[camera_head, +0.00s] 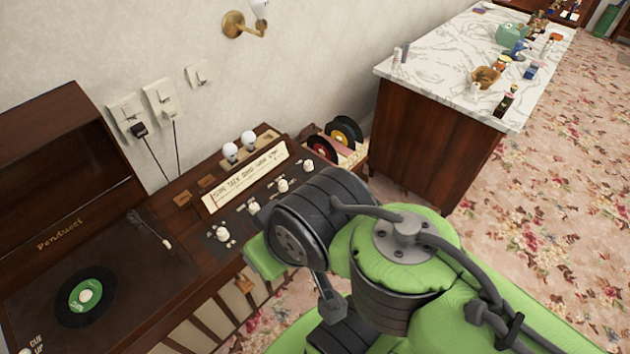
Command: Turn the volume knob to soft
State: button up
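A wooden record-player console (185,190) stands against the wall at left. Its dark control panel carries a row of white knobs: a front-left knob (222,234), a second knob (253,207), a third knob (283,185) and a far knob (308,165). The labels beside them are too small to read, so I cannot tell which is the volume knob or its setting. My green and dark grey arm reaches in from the lower right, its wrist over the console's front edge near the panel. My gripper's fingers cannot be made out; the arm hides that area.
A turntable with a green-labelled record (85,297) is at lower left, beside an open lid (60,170). Two white bulbs (239,147) stand behind the dial strip (245,178). A marble-topped cabinet (440,60) stands right of the console. Floral carpet (560,210) lies open at right.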

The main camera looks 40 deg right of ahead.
aim_at(282, 187)
jog(key=z, duration=0.9)
jog(key=i+l+u, duration=0.15)
jog(key=u, duration=0.25)
jog(key=i+l+u, duration=0.1)
jog(key=u, duration=0.3)
jog(key=l+u, duration=0.25)
jog(key=u, duration=0.15)
jog(key=i+l+u, duration=0.1)
jog(key=l+u, duration=0.25)
jog(key=j, duration=0.1)
